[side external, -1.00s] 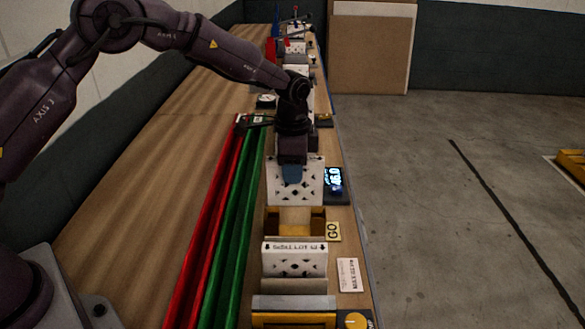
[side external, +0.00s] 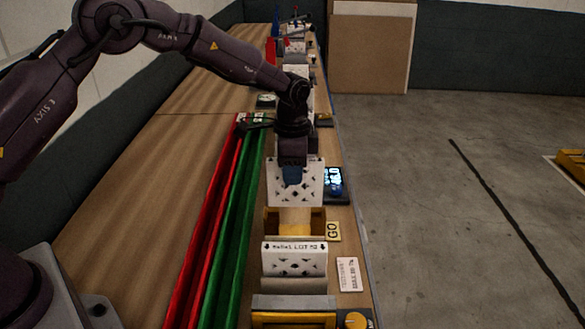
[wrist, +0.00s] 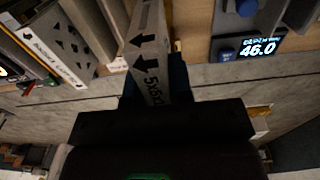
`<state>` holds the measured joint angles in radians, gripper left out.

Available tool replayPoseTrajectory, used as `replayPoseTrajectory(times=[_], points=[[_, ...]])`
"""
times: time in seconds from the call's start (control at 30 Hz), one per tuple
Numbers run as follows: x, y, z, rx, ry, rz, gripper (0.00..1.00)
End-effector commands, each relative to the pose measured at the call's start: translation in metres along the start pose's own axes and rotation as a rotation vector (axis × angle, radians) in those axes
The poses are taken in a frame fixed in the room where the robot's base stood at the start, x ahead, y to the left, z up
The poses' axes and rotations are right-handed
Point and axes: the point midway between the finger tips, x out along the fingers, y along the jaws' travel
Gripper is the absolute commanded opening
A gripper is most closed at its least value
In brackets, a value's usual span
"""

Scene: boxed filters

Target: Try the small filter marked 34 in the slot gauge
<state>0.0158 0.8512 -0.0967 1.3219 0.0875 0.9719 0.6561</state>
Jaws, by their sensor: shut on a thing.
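My gripper (side external: 292,174) is shut on a white filter (side external: 296,192) with dark cut-outs, held upright. In the wrist view, the held filter's edge (wrist: 149,62) runs between my gripper's fingers (wrist: 154,92) and carries black arrows and print starting like "5x6x". No 34 can be read on it. The yellow slot gauge (side external: 319,215), with a GO tag (side external: 333,231), is just in front of the held filter in the side view. The filter's lower edge is close to the gauge; I cannot tell whether they touch.
Another white filter (side external: 294,262) stands nearer the camera; it has arrows on its top edge. A lit display (wrist: 258,48) reads 46.0. Red (side external: 208,210) and green (side external: 235,215) rails run along the left. A yellow-framed unit (side external: 293,319) is at the front. The bench is clear left of the rails.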

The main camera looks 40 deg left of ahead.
Motion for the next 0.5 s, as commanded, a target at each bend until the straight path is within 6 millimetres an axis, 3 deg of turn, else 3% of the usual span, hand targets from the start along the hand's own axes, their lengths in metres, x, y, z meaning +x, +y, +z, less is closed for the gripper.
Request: replayPoseTrajectory(times=[0.5], points=[[0.0108,0.0001,0.0002,0.0,-0.001,0.001,0.0]])
